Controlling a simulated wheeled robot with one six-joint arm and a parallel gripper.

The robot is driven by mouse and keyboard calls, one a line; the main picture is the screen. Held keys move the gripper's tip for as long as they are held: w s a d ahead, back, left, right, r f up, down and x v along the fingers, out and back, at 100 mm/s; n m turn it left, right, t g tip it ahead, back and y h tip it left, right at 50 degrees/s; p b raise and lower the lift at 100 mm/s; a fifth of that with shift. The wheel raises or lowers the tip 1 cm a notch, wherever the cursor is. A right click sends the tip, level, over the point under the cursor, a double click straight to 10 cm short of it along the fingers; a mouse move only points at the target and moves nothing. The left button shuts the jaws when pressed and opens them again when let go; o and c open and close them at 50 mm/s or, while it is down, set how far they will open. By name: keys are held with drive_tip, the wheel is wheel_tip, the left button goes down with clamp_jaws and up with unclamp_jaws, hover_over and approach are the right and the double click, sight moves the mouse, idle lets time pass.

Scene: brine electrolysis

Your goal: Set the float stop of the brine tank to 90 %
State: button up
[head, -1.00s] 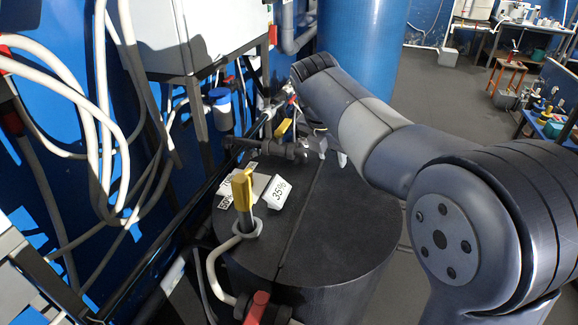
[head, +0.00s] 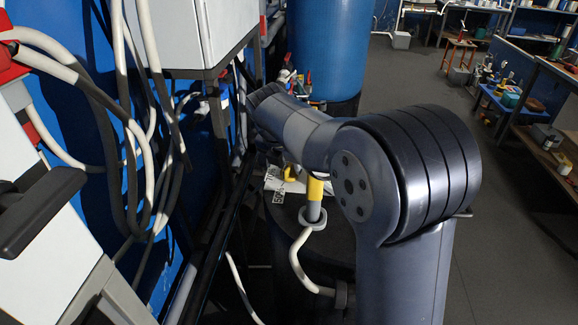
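The brine tank (head: 283,222) is a dark round drum, seen from above and partly covered by my arm. A grey post with a yellow top (head: 315,192) stands upright on its lid, with a pale ring and hose at its foot. I cannot tell whether this is the float stop. White percentage labels (head: 278,184) lie behind the post; they are partly hidden, and the 90 % mark cannot be read. A smaller yellow part (head: 291,172) shows beside them. My arm reaches over the tank's far side, and my gripper is hidden behind it.
Loose hoses (head: 135,135) hang at the left by a white cabinet (head: 183,35). A black handle (head: 40,208) juts out at near left. A blue drum (head: 327,50) stands behind the tank. Open floor (head: 410,75) lies to the right, before workbenches.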

drive_tip(key=shift+w+d+f, duration=0.1)
drive_tip(key=shift+w+f, duration=0.05)
drive_tip(key=shift+f, duration=0.2)
drive_tip(key=shift+c, duration=0.3)
clamp_jaws()
